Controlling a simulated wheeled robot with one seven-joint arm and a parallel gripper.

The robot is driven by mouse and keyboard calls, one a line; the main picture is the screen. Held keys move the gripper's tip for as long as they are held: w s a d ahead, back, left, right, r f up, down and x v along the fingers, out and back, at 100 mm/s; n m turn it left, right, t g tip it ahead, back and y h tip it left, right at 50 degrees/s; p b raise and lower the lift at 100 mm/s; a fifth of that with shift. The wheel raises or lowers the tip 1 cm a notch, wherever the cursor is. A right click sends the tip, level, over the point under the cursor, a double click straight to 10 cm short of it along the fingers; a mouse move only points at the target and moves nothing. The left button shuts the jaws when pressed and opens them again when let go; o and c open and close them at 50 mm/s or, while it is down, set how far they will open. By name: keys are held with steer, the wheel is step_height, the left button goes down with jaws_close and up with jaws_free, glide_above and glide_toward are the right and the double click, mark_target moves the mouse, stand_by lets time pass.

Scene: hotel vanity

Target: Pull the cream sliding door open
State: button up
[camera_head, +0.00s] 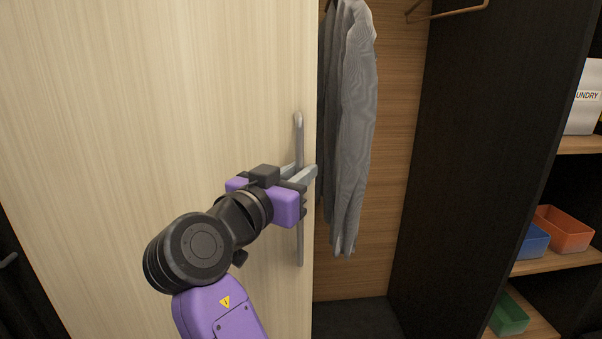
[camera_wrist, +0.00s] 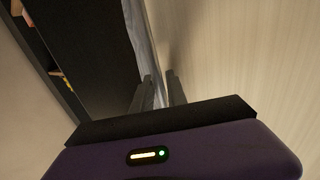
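The cream sliding door (camera_head: 130,100) fills the left half of the head view. A grey vertical bar handle (camera_head: 299,135) runs along its right edge. My gripper (camera_head: 302,172) is at the handle's middle height, with one finger on each side of the bar, and looks shut on it. In the wrist view my gripper (camera_wrist: 159,80) shows its two dark fingers a narrow gap apart beside the cream door (camera_wrist: 240,50). The handle cannot be made out between them there, and the fingers partly hide it in the head view.
Right of the door's edge the wardrobe is open, with a grey striped garment (camera_head: 350,130) hanging close to the handle. A dark partition (camera_head: 470,130) stands further right. Beyond it are shelves with an orange bin (camera_head: 563,230), a blue bin (camera_head: 532,241) and a green bin (camera_head: 510,316).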

steer(key=shift+s, duration=0.1)
steer(key=v, duration=0.7)
steer(key=shift+s+a+b, duration=0.2)
steer(key=shift+s+b, duration=0.1)
